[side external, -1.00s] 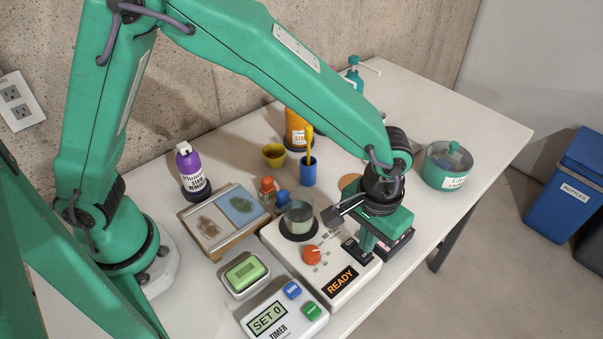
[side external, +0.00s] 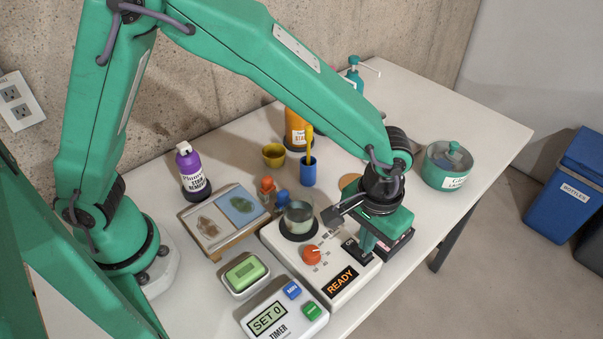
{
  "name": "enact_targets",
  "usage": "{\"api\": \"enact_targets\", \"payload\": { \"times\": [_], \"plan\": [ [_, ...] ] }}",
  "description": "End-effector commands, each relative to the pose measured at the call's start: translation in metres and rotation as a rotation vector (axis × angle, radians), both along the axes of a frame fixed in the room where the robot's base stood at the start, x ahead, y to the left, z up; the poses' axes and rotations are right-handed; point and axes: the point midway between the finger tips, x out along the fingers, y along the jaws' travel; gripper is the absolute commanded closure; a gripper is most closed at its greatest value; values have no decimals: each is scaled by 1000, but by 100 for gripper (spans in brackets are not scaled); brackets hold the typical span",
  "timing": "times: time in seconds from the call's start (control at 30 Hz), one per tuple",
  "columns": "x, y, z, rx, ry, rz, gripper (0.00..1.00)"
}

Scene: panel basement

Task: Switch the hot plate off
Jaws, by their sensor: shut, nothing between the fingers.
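The hot plate (side external: 333,293) is a white box on the table with an orange knob (side external: 312,254) and a display lit with orange "READY" (side external: 341,282). A glass beaker (side external: 298,217) with pale greenish contents stands on its dark round heating disc. My gripper (side external: 362,253) is shut and empty, pointing down over the right side of the hot plate, to the right of the orange knob. Its tips are by a small dark part marked "ON"; the gripper partly hides this part. I cannot tell whether the tips touch it.
A tray (side external: 226,222), small bottles, a blue cup (side external: 308,172) and an orange bottle (side external: 297,128) stand behind. A green pot (side external: 447,168) is at the right.

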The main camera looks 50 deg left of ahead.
Motion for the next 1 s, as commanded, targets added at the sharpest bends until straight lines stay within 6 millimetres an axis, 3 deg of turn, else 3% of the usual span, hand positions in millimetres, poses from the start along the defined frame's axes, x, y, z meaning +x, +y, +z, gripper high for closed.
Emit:
{"api": "enact_targets", "payload": {
  "times": [1.0],
  "plan": [
    [0,0,-10,1,1,0,100]
  ]
}}
